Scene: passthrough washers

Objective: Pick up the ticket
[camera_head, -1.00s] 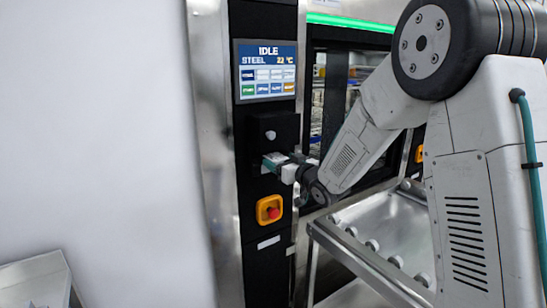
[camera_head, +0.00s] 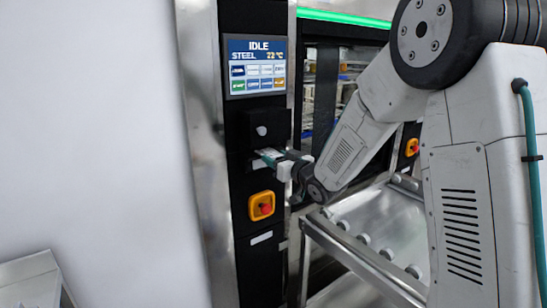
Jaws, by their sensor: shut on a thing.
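The ticket (camera_head: 268,154) is a small pale slip with some green at the slot of the black printer housing (camera_head: 264,128) on the washer's control column. My gripper (camera_head: 281,160) is shut on the ticket just in front of the slot, coming in from the right. The jaws hide part of the ticket. I cannot tell whether its far end is still inside the slot.
Above is a screen (camera_head: 257,67) reading IDLE, STEEL, 22 °C. An orange emergency stop (camera_head: 262,206) with a red button sits just below my gripper. A metal roller trolley (camera_head: 375,230) stands at the lower right, below my arm.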

